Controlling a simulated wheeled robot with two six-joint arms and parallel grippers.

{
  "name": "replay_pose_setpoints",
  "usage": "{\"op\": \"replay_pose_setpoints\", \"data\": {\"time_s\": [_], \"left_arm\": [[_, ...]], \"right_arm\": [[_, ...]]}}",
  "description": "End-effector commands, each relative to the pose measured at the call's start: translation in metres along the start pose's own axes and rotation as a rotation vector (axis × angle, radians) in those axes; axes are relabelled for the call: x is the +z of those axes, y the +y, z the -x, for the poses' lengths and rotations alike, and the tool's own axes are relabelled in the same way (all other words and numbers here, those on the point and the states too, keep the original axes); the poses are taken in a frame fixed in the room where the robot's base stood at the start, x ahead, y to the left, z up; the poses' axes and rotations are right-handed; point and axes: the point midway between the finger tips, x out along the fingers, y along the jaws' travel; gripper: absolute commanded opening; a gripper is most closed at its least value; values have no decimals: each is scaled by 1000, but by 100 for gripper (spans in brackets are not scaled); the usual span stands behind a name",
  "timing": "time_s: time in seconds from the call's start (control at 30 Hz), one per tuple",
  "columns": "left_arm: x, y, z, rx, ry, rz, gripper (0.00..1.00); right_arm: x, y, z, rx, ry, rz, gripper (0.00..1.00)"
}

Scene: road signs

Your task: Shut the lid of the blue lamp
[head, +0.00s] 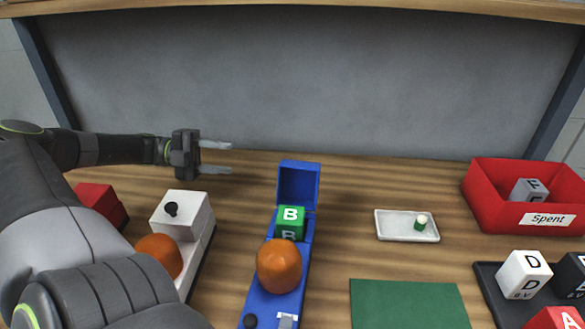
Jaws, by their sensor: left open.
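The blue lamp (260,299) stands on the table in the middle of the head view. Its blue lid (299,184) stands raised at the far end. A green block marked B (290,222) sits in the lamp just in front of the raised lid. An orange dome (279,265) is on the lamp nearer to me. My left gripper (231,158) is open and empty, to the left of the lid and apart from it, with its fingers pointing right. My right gripper is out of view.
A white lamp (187,214) with an orange dome (160,255) and a red object (98,203) lie left, partly behind my arm. Right are a small white tray (406,236), a green mat (408,304), a red bin (497,203) labelled Spent, and a dark tray (487,284) with lettered blocks.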

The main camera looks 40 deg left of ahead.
Motion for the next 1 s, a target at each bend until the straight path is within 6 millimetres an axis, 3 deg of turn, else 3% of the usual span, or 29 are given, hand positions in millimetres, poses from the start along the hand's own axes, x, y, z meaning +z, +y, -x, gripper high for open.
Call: {"op": "replay_pose_setpoints", "data": {"time_s": [0.27, 0.73, 0.9, 1.0], "left_arm": [[1, 4, -20, 0, 4, -1, 41], [2, 8, -120, -2, 5, -3, 41], [2, 8, -147, -2, 3, -3, 41], [2, 6, -153, -2, 1, 0, 41]], "right_arm": [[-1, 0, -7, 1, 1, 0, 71], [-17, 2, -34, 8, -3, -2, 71], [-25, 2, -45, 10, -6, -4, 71], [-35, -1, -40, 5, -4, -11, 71]]}}
